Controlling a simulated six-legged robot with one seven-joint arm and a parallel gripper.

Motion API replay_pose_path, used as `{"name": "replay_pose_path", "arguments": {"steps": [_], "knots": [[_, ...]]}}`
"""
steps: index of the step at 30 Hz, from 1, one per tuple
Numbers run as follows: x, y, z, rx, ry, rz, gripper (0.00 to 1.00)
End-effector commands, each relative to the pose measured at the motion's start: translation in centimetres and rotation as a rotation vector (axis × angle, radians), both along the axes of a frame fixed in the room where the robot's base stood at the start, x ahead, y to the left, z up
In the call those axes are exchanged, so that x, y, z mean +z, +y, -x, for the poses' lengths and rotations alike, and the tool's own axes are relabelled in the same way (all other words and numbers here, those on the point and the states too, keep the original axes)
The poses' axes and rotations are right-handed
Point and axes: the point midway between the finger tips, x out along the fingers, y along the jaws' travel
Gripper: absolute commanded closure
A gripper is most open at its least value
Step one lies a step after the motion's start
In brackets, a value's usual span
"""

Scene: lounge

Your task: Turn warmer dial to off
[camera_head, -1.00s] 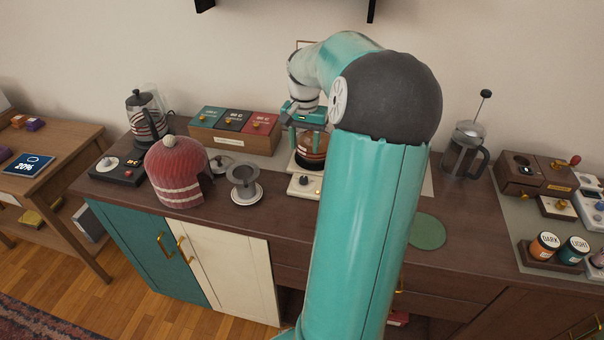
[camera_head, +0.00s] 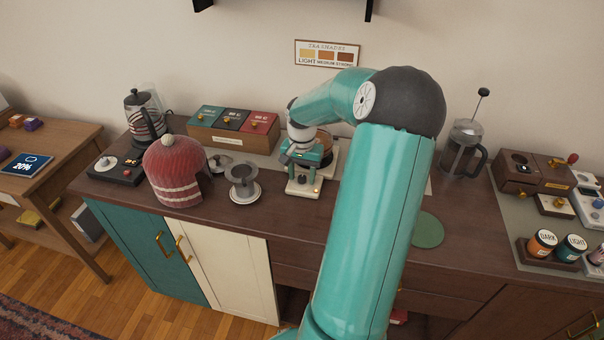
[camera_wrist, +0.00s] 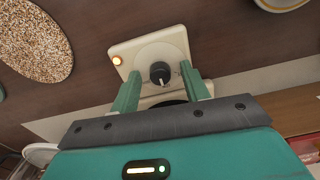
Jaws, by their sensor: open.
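The cream warmer (camera_head: 303,189) stands on the counter, with a dark carafe (camera_head: 325,140) partly hidden behind my gripper. In the wrist view, its front panel (camera_wrist: 142,50) holds a black round dial (camera_wrist: 159,72) with a pale mark pointing toward the bottom of the picture. An orange indicator light (camera_wrist: 116,60) glows at the panel's corner. My gripper (camera_wrist: 163,76) is open, with one green finger on each side of the dial. Gaps show between dial and fingers; I cannot tell their depth. In the head view, my gripper (camera_head: 303,163) is over the warmer's front.
A grey dripper (camera_head: 242,182) and a red knitted cozy (camera_head: 175,170) stand left of the warmer. A box with three coloured panels (camera_head: 232,132) is behind them. A French press (camera_head: 463,150) stands to the right, and a green round mat (camera_head: 428,230) lies near the front edge.

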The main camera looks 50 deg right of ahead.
Motion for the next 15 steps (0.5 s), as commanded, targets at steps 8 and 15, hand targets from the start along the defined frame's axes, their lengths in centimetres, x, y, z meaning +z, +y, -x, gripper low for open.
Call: {"name": "replay_pose_path", "arguments": {"steps": [8,15], "knots": [[0.03,0.01,0.01,0.0,0.0,0.0,0.99],[0.07,0.01,-0.02,0.016,0.0,0.001,0.99]]}}
